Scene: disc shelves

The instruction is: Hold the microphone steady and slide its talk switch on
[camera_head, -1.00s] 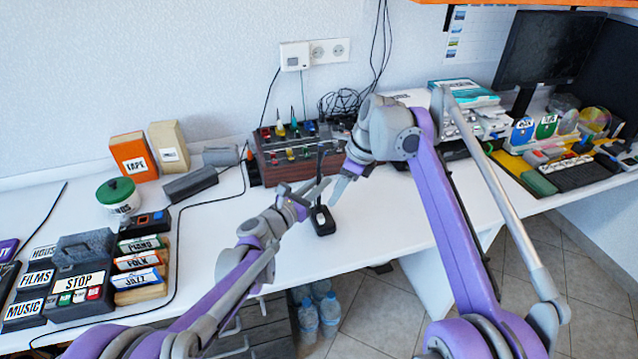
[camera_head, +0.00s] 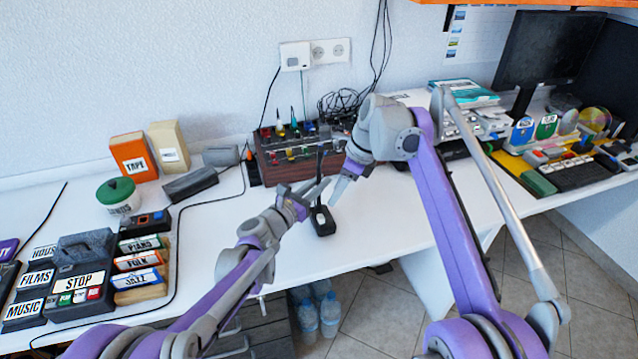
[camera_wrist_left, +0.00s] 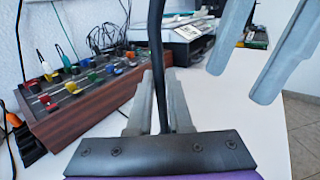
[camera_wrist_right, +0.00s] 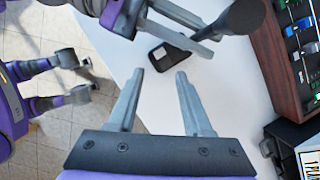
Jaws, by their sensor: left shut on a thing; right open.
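The microphone has a dark base (camera_head: 322,221) standing on the white desk and a thin black upright neck (camera_wrist_left: 155,45). In the right wrist view its round dark head (camera_wrist_right: 246,15) is at the top, with the base (camera_wrist_right: 178,42) below left, a pale switch patch on it. My left gripper (camera_head: 320,187) is shut on the neck above the base; its fingers flank the neck in the left wrist view. My right gripper (camera_wrist_right: 160,74) is open and empty, just right of the microphone in the head view, its fingers pointing toward the base without visible contact.
A wood-sided mixer (camera_head: 290,155) with coloured knobs stands behind the microphone. The desk's front edge is close to the base. Clear desk lies left of the base.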

